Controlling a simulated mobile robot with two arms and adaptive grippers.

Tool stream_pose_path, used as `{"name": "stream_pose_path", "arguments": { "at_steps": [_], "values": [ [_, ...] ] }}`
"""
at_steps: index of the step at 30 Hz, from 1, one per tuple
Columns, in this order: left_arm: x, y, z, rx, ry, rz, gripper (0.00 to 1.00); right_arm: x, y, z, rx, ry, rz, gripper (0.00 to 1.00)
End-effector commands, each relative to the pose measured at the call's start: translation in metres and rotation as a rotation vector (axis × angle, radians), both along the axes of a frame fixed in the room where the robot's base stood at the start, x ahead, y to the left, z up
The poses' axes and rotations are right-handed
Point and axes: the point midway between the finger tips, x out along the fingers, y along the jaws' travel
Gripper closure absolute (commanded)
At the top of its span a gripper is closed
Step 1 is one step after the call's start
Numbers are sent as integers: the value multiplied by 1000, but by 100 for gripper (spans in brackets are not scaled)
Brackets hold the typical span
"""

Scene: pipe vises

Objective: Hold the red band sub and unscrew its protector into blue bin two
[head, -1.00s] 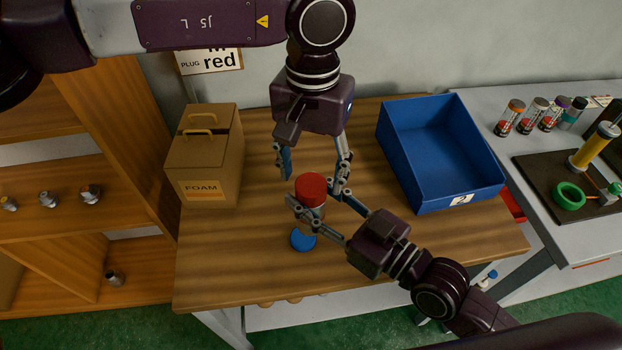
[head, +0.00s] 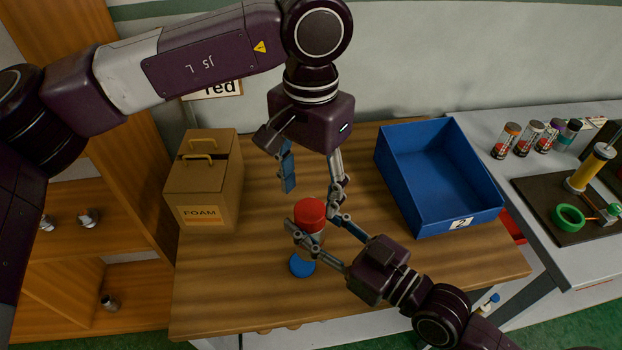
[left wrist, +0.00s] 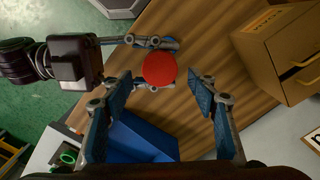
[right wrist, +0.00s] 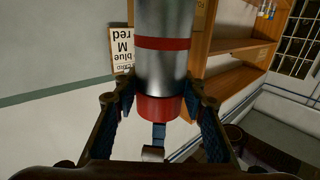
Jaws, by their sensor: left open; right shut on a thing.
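The sub (right wrist: 160,70) is a grey metal cylinder with a red band, standing upright above the table. Its red protector (head: 310,211) caps the upper end and appears as a round red disc in the left wrist view (left wrist: 160,68). My right gripper (head: 312,232) is shut on the sub's body below the protector. My left gripper (head: 313,188) is open and empty, pointing down just above the protector, its fingers on either side. A blue disc (head: 302,265) shows under the sub; I cannot tell whether it is attached. Blue bin two (head: 420,215) stands to the right on the table.
A cardboard foam box (head: 205,185) stands at the left of the wooden table (head: 240,285). A shelf with metal fittings is further left. A side bench at the right holds several small bottles (head: 530,137) and a dark mat (head: 540,215). The table's front is clear.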

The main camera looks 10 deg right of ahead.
Motion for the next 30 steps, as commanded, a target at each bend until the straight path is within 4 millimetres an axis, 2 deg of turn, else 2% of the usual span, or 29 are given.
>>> {"name": "stream_pose_path", "arguments": {
  "at_steps": [3,9,13,21,30],
  "values": [
    [-1,0,-21,1,3,0,46,0,0,3,4,-6,0,100],
    [0,0,-45,0,1,1,46,0,0,3,4,-6,-1,100],
    [0,0,-52,0,1,2,46,0,0,3,4,-6,0,100],
    [0,0,-54,-1,1,2,46,0,0,3,4,-6,0,100],
    [0,0,-54,0,0,2,78,0,0,3,3,-5,0,100]
  ]
}}
